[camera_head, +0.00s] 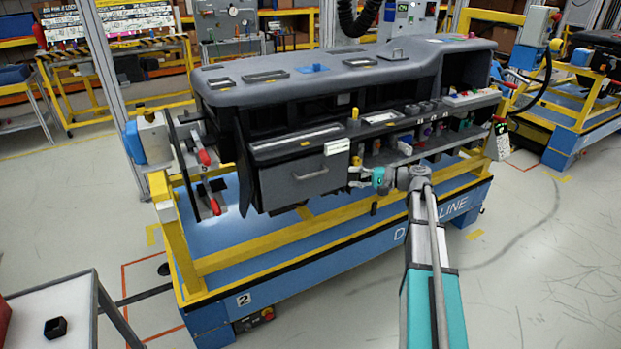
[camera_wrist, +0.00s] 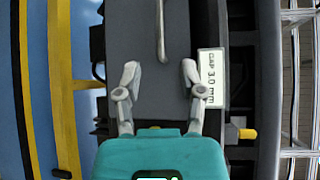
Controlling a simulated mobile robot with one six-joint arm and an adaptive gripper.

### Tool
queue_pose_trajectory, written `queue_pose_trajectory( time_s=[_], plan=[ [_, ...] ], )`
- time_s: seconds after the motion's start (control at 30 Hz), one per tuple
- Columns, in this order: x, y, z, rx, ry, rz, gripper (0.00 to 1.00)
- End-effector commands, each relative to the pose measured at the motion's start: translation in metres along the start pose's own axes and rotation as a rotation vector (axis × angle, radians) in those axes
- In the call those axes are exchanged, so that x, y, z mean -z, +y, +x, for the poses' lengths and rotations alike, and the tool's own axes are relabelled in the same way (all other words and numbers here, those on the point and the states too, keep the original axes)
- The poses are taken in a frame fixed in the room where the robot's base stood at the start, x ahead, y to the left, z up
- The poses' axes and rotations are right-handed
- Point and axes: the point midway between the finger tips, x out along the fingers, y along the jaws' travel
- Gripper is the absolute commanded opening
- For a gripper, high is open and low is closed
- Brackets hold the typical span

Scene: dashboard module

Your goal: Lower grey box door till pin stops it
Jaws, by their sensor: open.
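The grey box door (camera_head: 290,188) is on the left front of the dashboard module (camera_head: 330,85). It has a bar handle (camera_head: 311,174), and its front faces outward; I cannot tell its exact angle. My gripper (camera_head: 356,177) is at the door's right edge. In the wrist view, my gripper (camera_wrist: 160,78) is open and empty. Its fingers are spread over the grey door face (camera_wrist: 135,35), and the handle (camera_wrist: 161,30) lies ahead between them, apart from the fingertips. A yellow peg (camera_wrist: 246,133) shows at the right; I cannot tell whether it is the pin.
A white label (camera_wrist: 211,78) reading "GAP 3.0 mm" is beside the right finger. Yellow rails (camera_head: 290,245) of the blue cart run below the door. Red-handled clamps (camera_head: 204,157) stand left of it. Open floor (camera_head: 540,270) lies at the right.

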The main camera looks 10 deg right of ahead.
Motion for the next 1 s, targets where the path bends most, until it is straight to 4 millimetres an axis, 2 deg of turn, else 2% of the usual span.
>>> queue_pose_trajectory(
  time_s=[0.27,0.47,1.0],
  plan=[
    [0.0,0.0,0.004,-0.001,-0.001,0.0,0.51],
    [0.0,0.001,0.018,-0.002,-0.003,-0.001,0.51],
    [-0.001,0.001,0.093,-0.003,-0.004,0.0,0.51]
  ],
)
